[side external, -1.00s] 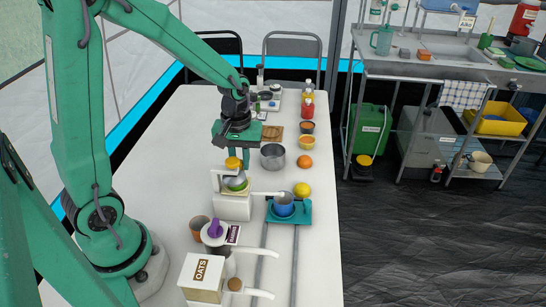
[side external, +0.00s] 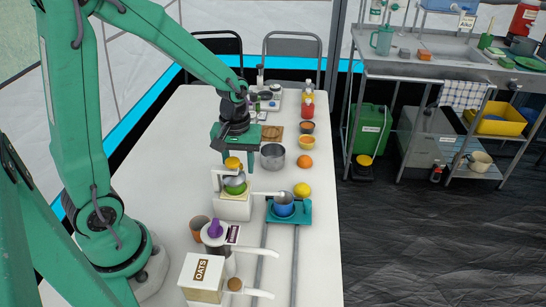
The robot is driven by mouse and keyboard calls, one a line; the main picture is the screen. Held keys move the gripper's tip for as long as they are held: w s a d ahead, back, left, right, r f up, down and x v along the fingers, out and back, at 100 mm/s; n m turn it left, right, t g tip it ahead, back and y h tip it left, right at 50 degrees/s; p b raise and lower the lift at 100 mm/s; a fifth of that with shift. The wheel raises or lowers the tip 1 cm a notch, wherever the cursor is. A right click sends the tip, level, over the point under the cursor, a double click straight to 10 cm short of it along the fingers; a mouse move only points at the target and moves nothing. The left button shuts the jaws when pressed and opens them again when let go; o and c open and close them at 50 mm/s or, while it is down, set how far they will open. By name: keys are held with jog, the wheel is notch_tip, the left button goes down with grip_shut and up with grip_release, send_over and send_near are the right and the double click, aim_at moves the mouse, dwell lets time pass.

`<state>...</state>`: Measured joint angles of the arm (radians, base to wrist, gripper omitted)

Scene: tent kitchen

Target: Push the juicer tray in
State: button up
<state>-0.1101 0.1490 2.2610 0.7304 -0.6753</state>
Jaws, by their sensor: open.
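A teal tray (side external: 304,212) holding a blue cup (side external: 284,206) sits just right of the juicer, at the far end of two grey rails (side external: 265,250).
A metal pot (side external: 272,157) stands right of my gripper. An orange (side external: 304,161) and a lemon (side external: 302,189) lie near the right edge. An oats box (side external: 203,277) and a purple-topped jug (side external: 215,236) stand in front of the juicer. The table's left side is clear.

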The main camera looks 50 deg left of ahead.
jog(key=shift+r, duration=0.15)
jog(key=shift+r, duration=3.35)
jog(key=shift+r, duration=0.1)
jog(key=shift+s+d+r+m, duration=0.2)
jog(key=shift+s+r+m, duration=0.2)
jog(key=shift+r, duration=0.15)
jog(key=s+d+r+m+t, duration=0.3)
jog(key=s+r+m+t, duration=0.2)
jog(key=s+r+m, duration=0.3)
jog(key=shift+s+t, duration=0.3)
jog(key=shift+s, duration=0.4)
